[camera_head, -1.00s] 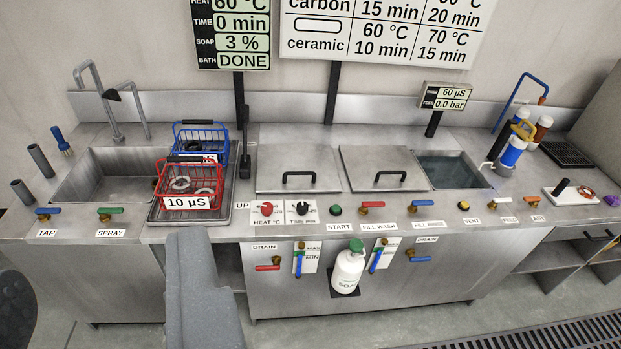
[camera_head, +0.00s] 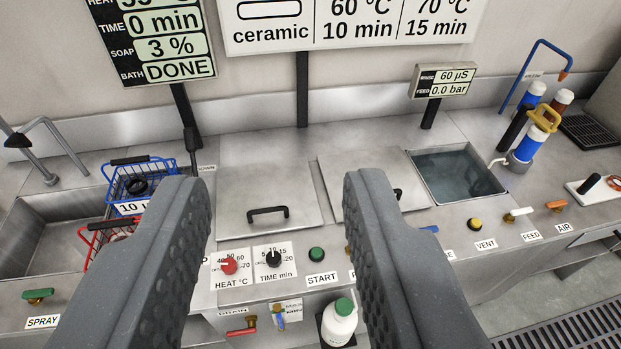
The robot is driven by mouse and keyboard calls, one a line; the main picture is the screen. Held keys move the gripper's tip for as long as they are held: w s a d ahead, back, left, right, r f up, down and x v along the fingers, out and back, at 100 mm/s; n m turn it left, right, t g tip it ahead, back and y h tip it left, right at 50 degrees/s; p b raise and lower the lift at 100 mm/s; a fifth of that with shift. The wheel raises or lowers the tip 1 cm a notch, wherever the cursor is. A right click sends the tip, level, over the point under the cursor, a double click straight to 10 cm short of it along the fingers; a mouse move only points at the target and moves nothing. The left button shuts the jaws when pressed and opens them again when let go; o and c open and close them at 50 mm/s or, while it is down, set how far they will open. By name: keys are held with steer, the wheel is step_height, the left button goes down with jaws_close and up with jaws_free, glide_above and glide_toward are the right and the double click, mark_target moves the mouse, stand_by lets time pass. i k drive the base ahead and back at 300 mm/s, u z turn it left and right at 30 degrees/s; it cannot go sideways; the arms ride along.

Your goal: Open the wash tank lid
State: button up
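The wash tank lid is the left steel lid (camera_head: 240,180), lying flat and closed on the counter behind the HEAT, TIME and START controls. Its black bar handle (camera_head: 267,212) is near its front edge. My gripper (camera_head: 275,185) is open and empty, with its two dark ribbed fingers wide apart. In the picture, the handle shows between the fingers, apart from both. The right finger hides part of the second lid.
A second steel lid (camera_head: 335,175) lies right of the first, beside an open water-filled basin (camera_head: 455,175). Blue (camera_head: 140,180) and red (camera_head: 95,240) baskets stand left, partly behind the left finger. A soap bottle (camera_head: 340,322) hangs in front. The readout panel says DONE.

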mark_target(256, 199)
steer(key=z, duration=0.05)
steer(key=i, duration=1.15)
steer(key=u, duration=0.3)
